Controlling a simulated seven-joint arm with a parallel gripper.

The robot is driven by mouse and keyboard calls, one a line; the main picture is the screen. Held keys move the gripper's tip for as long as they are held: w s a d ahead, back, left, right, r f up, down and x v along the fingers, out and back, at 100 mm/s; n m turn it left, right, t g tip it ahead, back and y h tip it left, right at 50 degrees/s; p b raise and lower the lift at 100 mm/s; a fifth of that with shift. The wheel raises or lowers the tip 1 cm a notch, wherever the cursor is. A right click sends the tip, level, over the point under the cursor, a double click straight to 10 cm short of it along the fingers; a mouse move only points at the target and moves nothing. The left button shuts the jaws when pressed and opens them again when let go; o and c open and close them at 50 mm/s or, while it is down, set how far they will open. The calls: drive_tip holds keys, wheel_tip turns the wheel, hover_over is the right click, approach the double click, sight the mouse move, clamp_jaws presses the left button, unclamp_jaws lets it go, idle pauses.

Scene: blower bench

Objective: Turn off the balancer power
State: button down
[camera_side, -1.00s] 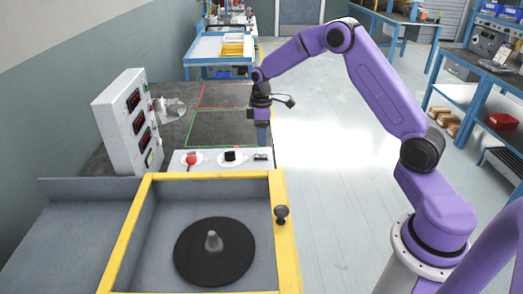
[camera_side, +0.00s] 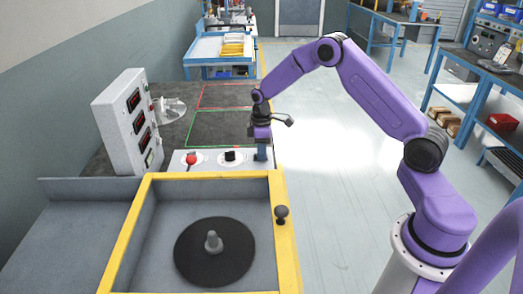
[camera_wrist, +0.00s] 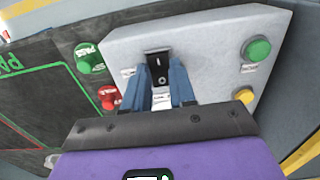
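The power switch (camera_wrist: 158,68) is a black rocker with white markings on a light grey panel (camera_wrist: 210,40) in the wrist view. My gripper (camera_wrist: 160,72) has two blue fingers, one to each side of the switch, with a gap between them. Nothing is held in that gap. I cannot tell whether the fingers touch the panel or the rocker. In the side view my gripper (camera_side: 262,154) points down over the right end of the grey panel (camera_side: 211,165) and hides the switch there.
The wrist view shows a green button (camera_wrist: 256,48) and a yellow one (camera_wrist: 244,95) right of the switch, and green (camera_wrist: 87,57) and red (camera_wrist: 109,97) items left. In the side view, a red button (camera_side: 191,160), black knob (camera_side: 230,155), display box (camera_side: 130,120) and yellow-framed enclosure (camera_side: 283,245) are nearby.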

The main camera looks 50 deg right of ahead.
drive_tip(key=shift+w+a+g+h, duration=0.2)
drive_tip(key=shift+g+h, duration=0.1)
drive_tip(key=shift+g, duration=0.1)
drive_tip(key=shift+a+g+h, duration=0.1)
drive_tip(key=shift+g+h, duration=0.6)
drive_tip(key=shift+h, duration=0.1)
drive_tip(key=c, duration=0.9)
unclamp_jaws()
drive_tip(key=shift+w, duration=0.1)
drive_tip(key=v, duration=1.7)
drive_tip(key=shift+r, duration=0.25)
